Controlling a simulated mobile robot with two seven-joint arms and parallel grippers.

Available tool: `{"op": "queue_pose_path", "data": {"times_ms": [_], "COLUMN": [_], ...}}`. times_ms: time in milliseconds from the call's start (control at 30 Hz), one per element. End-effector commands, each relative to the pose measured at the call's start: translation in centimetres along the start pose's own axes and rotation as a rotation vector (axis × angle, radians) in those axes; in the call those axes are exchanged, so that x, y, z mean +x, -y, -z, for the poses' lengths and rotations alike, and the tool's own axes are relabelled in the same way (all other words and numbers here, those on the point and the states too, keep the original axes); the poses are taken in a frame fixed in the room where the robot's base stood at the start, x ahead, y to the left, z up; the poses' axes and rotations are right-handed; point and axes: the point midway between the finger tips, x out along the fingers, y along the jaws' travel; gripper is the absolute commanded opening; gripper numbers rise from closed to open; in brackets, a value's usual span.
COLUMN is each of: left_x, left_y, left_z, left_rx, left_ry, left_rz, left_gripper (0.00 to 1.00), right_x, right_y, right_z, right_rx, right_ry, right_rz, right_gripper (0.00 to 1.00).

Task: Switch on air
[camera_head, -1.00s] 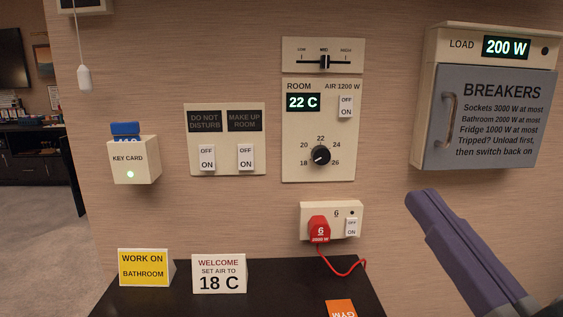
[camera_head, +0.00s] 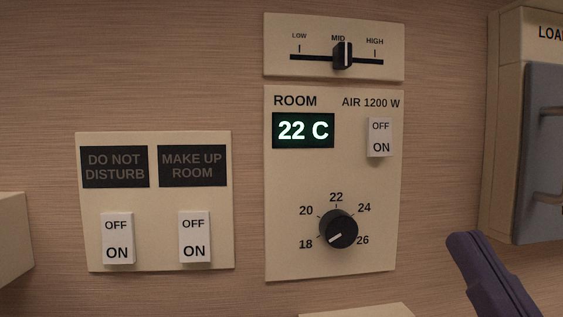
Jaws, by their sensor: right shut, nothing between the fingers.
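The air switch (camera_head: 380,137) is a small white rocker marked OFF above and ON below, under the label AIR 1200 W. It sits at the upper right of the cream room panel (camera_head: 300,230). The room display (camera_head: 303,130) is lit and reads 22 C. The black temperature dial (camera_head: 338,230) is below it, among marks from 18 to 26. My right gripper (camera_head: 466,242) is shut and empty, below and to the right of the switch, apart from it. My left gripper is out of view.
A slider panel (camera_head: 345,69) is mounted above, its knob near MID. A panel with two switches (camera_head: 153,264) is on the left. The breaker box (camera_head: 508,130) juts out at the right edge. The wall between it and the room panel is bare.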

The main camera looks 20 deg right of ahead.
Motion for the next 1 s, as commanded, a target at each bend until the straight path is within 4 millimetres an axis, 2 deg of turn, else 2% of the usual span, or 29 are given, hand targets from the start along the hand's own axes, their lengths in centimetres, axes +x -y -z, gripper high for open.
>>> {"op": "queue_pose_path", "data": {"times_ms": [233,367,800,1000], "left_x": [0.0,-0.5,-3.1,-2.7], "left_y": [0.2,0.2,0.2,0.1], "left_z": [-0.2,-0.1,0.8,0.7], "left_rx": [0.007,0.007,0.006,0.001], "left_ry": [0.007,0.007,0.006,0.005], "left_rz": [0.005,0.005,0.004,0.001], "left_gripper": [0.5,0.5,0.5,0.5], "right_x": [0.2,1.3,10.3,12.1], "right_y": [0.0,0.0,0.0,0.0], "right_z": [0.0,0.2,0.3,-2.0], "right_rx": [0.0,0.0,0.0,-0.001], "right_ry": [0.0,-0.003,-0.005,-0.001], "right_rz": [0.0,0.0,0.0,0.002], "right_gripper": [0.0,0.0,0.0,0.0]}}
